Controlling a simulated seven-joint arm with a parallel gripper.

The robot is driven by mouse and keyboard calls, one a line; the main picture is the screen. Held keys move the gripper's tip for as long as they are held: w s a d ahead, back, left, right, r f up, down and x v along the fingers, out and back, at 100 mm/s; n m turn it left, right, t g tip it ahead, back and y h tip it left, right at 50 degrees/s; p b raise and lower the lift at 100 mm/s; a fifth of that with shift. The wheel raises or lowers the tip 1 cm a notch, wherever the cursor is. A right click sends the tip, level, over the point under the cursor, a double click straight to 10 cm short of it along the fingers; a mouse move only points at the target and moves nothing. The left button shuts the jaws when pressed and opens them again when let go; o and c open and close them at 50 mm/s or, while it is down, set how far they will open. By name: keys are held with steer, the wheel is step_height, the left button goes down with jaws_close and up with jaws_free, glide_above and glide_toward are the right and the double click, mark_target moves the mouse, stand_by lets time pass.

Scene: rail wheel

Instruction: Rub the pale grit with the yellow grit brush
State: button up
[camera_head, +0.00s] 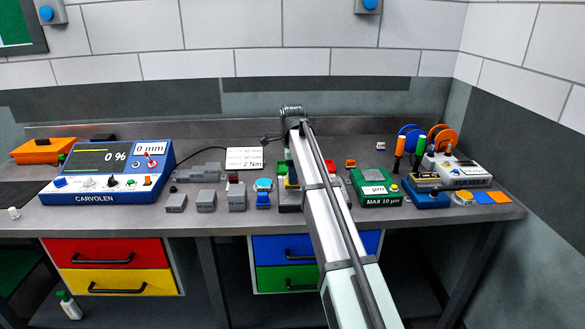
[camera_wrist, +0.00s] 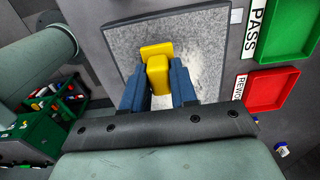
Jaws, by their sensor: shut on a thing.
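My gripper (camera_wrist: 159,84), with two blue fingers, is shut on the yellow grit brush (camera_wrist: 158,70) in the wrist view. The brush is over a speckled grey plate (camera_wrist: 128,38). Pale grit (camera_wrist: 204,62) shows as a whitish patch on the plate, to the right of the brush and around it. The brush covers part of the patch. I cannot tell whether the brush's underside touches the plate. In the head view my arm hides most of the plate and the gripper.
A green tray (camera_wrist: 290,30) marked PASS and a red tray (camera_wrist: 270,88) lie right of the plate. In the head view, a blue CARVOLEN unit (camera_head: 105,172) stands left, a green MAX 10 µm box (camera_head: 374,188) right. Several grey blocks (camera_head: 206,201) line the bench's front.

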steer(key=shift+f, duration=0.5)
steer(key=shift+d+f, duration=0.75)
steer(key=shift+d, duration=0.1)
jaws_close()
steer(key=shift+d+r, duration=0.1)
steer(key=shift+d, duration=5.85)
steer(key=shift+w+d, duration=0.1)
steer(key=shift+d, duration=0.2)
steer(key=shift+w, duration=0.5)
steer(key=shift+a, duration=7.15)
steer(key=shift+w, duration=0.5)
steer(key=shift+w+d, duration=0.15)
steer(key=shift+w, duration=0.1)
steer(key=shift+s+d, duration=0.15)
steer(key=shift+d, duration=6.7)
steer(key=shift+d+r, duration=0.1)
steer(key=shift+r, duration=0.05)
step_height(320, 180, up, 8)
